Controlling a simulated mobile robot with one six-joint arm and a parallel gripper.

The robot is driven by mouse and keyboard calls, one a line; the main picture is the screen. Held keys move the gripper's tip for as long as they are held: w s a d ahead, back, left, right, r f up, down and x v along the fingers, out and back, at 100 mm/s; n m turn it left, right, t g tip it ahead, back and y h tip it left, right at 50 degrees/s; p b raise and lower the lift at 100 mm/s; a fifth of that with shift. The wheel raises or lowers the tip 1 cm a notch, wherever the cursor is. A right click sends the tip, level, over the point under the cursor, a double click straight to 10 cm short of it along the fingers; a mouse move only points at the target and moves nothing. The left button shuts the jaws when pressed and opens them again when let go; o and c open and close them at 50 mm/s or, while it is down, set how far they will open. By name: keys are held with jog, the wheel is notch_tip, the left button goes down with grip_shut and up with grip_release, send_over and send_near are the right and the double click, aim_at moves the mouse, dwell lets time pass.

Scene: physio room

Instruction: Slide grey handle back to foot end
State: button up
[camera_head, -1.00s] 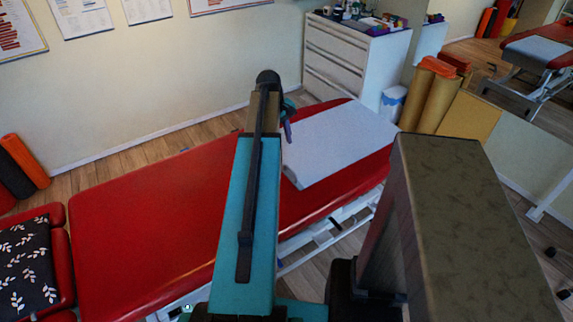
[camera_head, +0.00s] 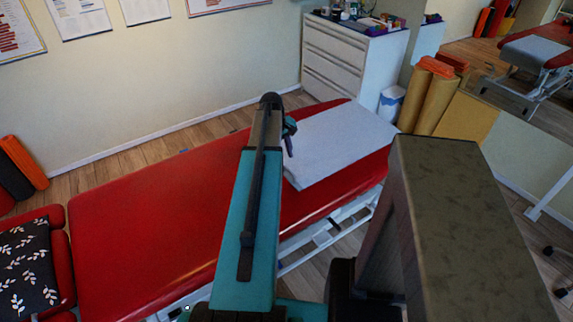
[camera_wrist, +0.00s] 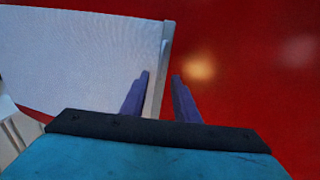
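A pale grey-white sheet (camera_head: 340,140) lies across the right part of the red treatment table (camera_head: 150,220). In the wrist view the sheet (camera_wrist: 75,50) ends in a narrow pale grey bar (camera_wrist: 166,45), which may be the grey handle; I cannot tell for certain. My gripper (camera_head: 290,147) is at the sheet's left edge, partly hidden by my arm. In the wrist view my gripper (camera_wrist: 160,76) is open, its purple fingers apart. The bar runs between them in the picture; I see no clear contact. The bar's near end is hidden by my gripper body.
A white drawer cabinet (camera_head: 350,65) with small items on top stands behind the table. Tan rolls (camera_head: 432,98) and a small white bin (camera_head: 391,103) are beside it. A red chair with a leaf-patterned cushion (camera_head: 28,265) is at the left. The table's left part is clear.

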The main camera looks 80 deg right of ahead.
aim_at(288, 169)
jog(key=shift+s+d+f+p, duration=0.1)
jog(key=shift+s+d+f, duration=0.05)
jog(key=shift+f, duration=0.9)
jog(key=shift+s+d+f+p, duration=0.1)
jog(key=shift+s+f+p, duration=0.1)
jog(key=shift+f, duration=0.9)
jog(key=shift+s+d+f+p, duration=0.1)
jog(key=shift+s+d+f, duration=0.05)
jog(key=shift+f, duration=0.9)
grip_shut()
jog(key=shift+d, duration=0.1)
